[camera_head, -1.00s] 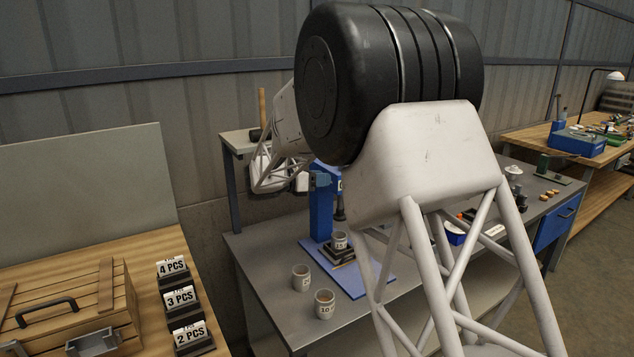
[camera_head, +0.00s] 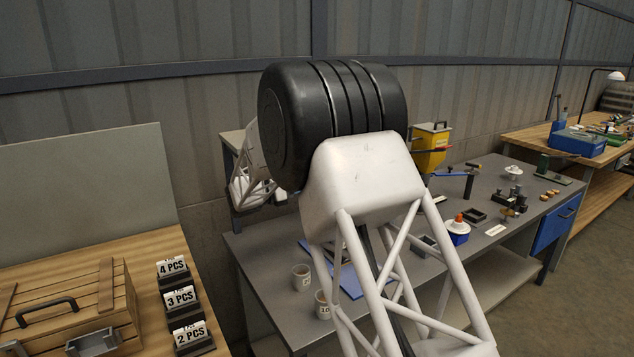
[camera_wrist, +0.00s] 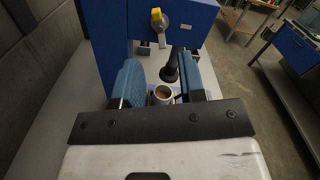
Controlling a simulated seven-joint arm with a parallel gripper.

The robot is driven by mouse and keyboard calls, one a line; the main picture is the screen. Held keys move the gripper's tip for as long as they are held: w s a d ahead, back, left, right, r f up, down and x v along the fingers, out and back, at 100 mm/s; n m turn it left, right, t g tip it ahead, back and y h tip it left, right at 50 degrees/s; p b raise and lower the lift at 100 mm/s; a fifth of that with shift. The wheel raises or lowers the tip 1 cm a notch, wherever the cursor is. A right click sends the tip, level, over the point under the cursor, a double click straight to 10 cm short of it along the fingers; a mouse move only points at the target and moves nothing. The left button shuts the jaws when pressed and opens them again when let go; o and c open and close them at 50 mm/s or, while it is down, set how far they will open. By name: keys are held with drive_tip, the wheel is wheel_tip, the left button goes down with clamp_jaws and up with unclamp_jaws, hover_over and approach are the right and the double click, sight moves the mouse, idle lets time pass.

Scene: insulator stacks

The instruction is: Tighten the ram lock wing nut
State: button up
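In the wrist view the blue press (camera_wrist: 200,25) stands just ahead of my gripper (camera_wrist: 160,78). Its two blue fingers are apart with nothing held between them. A grey round fitting with a yellow tab (camera_wrist: 157,18) sits on the press face, ahead of and above the fingers; I cannot tell for sure whether it is the wing nut. A black ram (camera_wrist: 170,66) hangs down near the right finger, and a small cup (camera_wrist: 162,93) is visible below, in the gap. In the head view my arm hides the press column and the gripper.
On the grey bench (camera_head: 262,252) stand two marked cups (camera_head: 301,277) (camera_head: 322,305) beside the blue base plate (camera_head: 350,281). A yellow box (camera_head: 430,147), a white-and-blue part with an orange tip (camera_head: 458,229) and small fixtures occupy the right side. A wooden crate (camera_head: 70,300) is at left.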

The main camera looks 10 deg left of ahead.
drive_tip(key=shift+x, duration=3.7)
clamp_jaws()
